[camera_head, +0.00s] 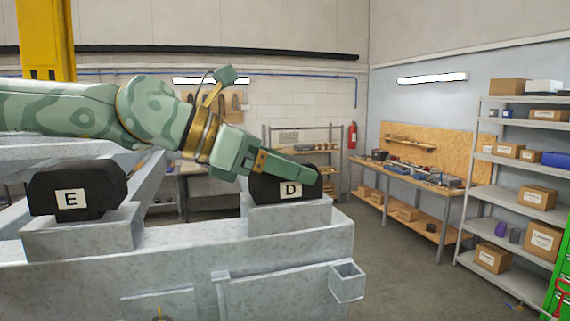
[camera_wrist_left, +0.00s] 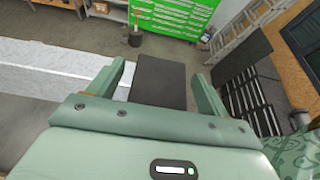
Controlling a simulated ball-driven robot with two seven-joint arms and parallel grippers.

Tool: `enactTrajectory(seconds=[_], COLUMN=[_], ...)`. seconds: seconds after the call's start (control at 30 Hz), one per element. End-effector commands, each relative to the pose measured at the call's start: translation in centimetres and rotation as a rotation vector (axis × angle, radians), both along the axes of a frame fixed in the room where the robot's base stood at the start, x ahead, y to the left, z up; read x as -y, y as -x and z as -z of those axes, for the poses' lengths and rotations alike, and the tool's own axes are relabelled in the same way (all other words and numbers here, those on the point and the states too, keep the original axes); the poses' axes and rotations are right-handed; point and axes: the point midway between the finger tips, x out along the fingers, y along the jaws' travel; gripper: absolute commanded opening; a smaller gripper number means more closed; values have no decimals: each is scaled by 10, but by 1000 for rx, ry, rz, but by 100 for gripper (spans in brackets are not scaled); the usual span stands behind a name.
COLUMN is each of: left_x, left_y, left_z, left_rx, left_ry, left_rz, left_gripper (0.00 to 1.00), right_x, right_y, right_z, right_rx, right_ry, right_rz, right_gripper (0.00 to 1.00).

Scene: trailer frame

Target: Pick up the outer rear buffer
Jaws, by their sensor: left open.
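A black buffer with a white "D" label (camera_head: 290,190) sits on a grey metal block (camera_head: 290,216) at the right end of the frame. A second black buffer labelled "E" (camera_head: 70,191) sits on another grey block at the left. My left gripper (camera_head: 288,168) reaches in from the left, at the top of buffer D; one finger lies across its upper edge. In the left wrist view, the open fingers (camera_wrist_left: 158,82) stand on either side of the dark buffer (camera_wrist_left: 160,86), with gaps visible. Whether a finger touches it is unclear. My right gripper is not in view.
The grey trailer frame (camera_head: 190,275) fills the lower left, with a small square tube (camera_head: 347,282) jutting out. A workbench (camera_head: 420,176) and shelves with boxes (camera_head: 520,200) stand at the right. Open floor (camera_head: 400,270) lies between.

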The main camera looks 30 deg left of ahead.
Motion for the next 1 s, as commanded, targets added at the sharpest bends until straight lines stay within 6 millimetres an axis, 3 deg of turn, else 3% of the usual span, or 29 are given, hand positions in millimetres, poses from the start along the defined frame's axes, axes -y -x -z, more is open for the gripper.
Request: enactTrajectory(seconds=[0.23,0.27,0.43,0.47,0.77,1.0], left_x=[2,2,2,2,1,1], left_y=[-2,-2,-2,-2,-2,-2], left_z=[2,2,2,2,-1,-27], left_rx=[1,1,1,1,3,6], left_ry=[0,0,0,0,0,-3], left_rz=[0,0,0,0,0,-2], left_gripper=[78,73,25,22,22,22], right_x=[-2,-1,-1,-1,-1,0], right_y=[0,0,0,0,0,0], right_z=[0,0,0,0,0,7], right_rx=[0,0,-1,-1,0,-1], right_ry=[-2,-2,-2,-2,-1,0], right_rz=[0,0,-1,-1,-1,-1], right_gripper=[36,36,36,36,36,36])
